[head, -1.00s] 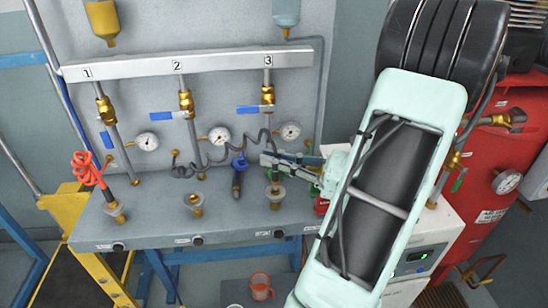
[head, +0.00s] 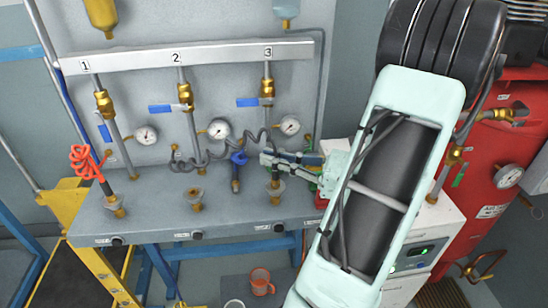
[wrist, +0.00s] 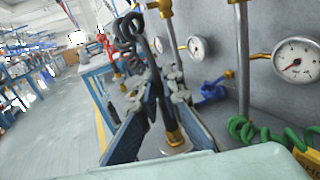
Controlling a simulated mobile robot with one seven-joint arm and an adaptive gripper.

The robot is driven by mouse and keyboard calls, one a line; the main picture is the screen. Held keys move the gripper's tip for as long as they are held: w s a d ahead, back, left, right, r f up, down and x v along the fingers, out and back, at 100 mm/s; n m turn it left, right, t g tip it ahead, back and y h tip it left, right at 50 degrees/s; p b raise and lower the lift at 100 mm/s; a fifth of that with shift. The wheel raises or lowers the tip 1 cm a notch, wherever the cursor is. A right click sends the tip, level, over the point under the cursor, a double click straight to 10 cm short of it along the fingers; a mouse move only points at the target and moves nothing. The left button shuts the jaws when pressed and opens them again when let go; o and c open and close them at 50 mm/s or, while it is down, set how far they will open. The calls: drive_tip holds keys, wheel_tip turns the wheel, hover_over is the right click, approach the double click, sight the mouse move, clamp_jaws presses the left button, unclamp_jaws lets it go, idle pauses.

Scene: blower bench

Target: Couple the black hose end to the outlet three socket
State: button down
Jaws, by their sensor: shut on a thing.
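The black hose (head: 216,156) runs in coils along the back of the bench, and its coil also shows in the wrist view (wrist: 128,32). My gripper (head: 268,162) is shut on the black hose end (wrist: 163,106), which points down between the two fingers in the wrist view (wrist: 163,125). The outlet three socket (head: 275,195), with a pale collar and brass fitting, is directly below; its collar shows under the fingers in the wrist view (wrist: 176,147). The hose end is upright and in line with the socket. I cannot tell whether it is seated or just above.
The outlet two socket (head: 194,195) is bare. An orange hose (head: 84,160) stands in the outlet one socket (head: 116,209). A blue hose end (head: 237,172) is left of my gripper. A green coil (wrist: 268,136) and gauge (wrist: 297,60) are to the right. An orange mug (head: 260,281) sits below.

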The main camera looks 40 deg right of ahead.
drive_tip(key=shift+f, duration=0.35)
idle(0.6)
drive_tip(key=c, duration=2)
unclamp_jaws()
drive_tip(key=v, duration=1.2)
